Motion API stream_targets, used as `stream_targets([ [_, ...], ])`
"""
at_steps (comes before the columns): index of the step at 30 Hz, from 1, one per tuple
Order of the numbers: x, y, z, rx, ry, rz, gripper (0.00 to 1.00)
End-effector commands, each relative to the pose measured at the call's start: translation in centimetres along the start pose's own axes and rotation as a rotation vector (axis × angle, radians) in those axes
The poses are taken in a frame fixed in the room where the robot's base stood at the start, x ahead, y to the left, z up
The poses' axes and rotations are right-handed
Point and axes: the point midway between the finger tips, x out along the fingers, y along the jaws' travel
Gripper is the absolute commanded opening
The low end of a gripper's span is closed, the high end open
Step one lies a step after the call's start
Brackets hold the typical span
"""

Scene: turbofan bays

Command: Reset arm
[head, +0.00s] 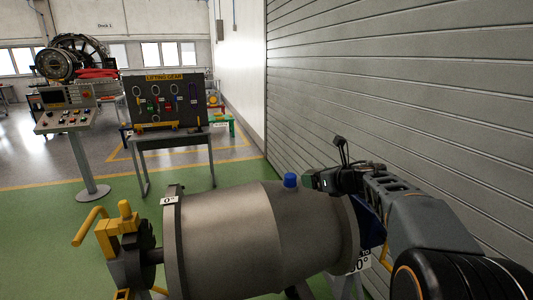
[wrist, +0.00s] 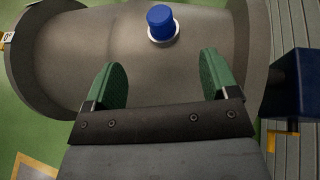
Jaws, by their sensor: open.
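My arm (head: 420,215) reaches in from the right side of the head view, by the shutter wall. My gripper (head: 308,181) is at its end, close to the right of a blue cap on top of a grey metal cylinder. In the wrist view my gripper (wrist: 158,75) is open, with two green-padded fingers apart and nothing between them. The blue cap (wrist: 161,22) sits on a pale ring on the cylinder (wrist: 95,35), beyond the fingertips. The cap also shows in the head view (head: 290,181), upright on the cylinder (head: 235,235).
A yellow-handled fixture (head: 122,240) holds the cylinder's left end. A dark blue block (wrist: 297,82) is at the right in the wrist view. A control console (head: 65,115) and a lifting gear board (head: 165,100) stand behind. The shuttered wall (head: 400,90) is close on the right. Green floor is clear at left.

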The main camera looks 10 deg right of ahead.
Motion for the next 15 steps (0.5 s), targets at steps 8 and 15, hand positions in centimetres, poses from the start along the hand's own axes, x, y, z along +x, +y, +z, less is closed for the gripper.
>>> stream_targets([
  [8, -2.2, -7.1, -2.0, 0.963, -0.281, -0.432, 0.80],
  [15, -8.4, -5.3, -10.9, 2.032, -0.653, -0.843, 0.80],
])
